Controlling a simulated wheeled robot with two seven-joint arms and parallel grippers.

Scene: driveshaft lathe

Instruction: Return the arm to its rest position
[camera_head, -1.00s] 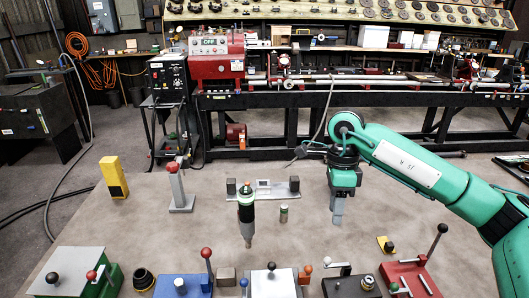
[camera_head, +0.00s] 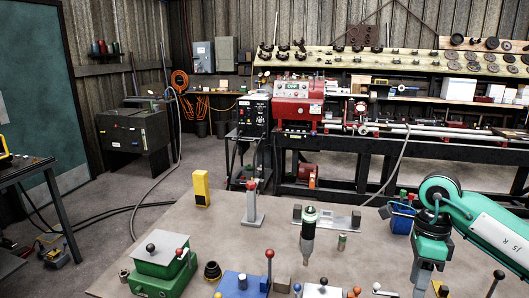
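My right arm comes in from the right edge in green and black. Its gripper (camera_head: 424,282) points down over the right part of the table; its fingers appear as one grey shape, so I cannot tell whether they are open or shut. I see nothing clearly held in it. My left arm and gripper are out of view.
The grey table (camera_head: 150,235) carries a green-black pointed tool (camera_head: 309,235), a small cylinder (camera_head: 341,242), a yellow block (camera_head: 201,188), a red-topped post (camera_head: 252,205) and a green box (camera_head: 160,268). A blue bin (camera_head: 400,218) lies beside my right arm. The red lathe (camera_head: 298,100) stands behind.

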